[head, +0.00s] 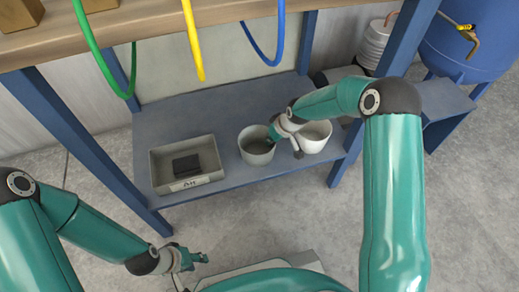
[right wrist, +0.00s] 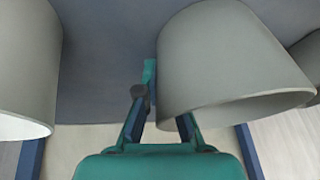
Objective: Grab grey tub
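The grey tub (head: 256,153) stands upright on the blue-grey shelf, between a low tray and a whiter tub. My right gripper (head: 274,133) reaches down at the grey tub's right rim. In the right wrist view the grey tub (right wrist: 225,55) fills the right of the middle. One finger of the right gripper (right wrist: 168,95) lies outside the tub's wall, close against it. The other finger runs in at the tub's mouth, and its tip is hidden, so I cannot tell if they pinch the wall. My left gripper (head: 192,258) hangs empty, fingers apart, in front of the shelf.
The white tub (head: 318,143) stands close right of the grey one; it is at the left in the wrist view (right wrist: 25,65). The tray (head: 210,150) holding a dark block (head: 186,166) stands left. Hoses (head: 193,40) hang from the wooden top above.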

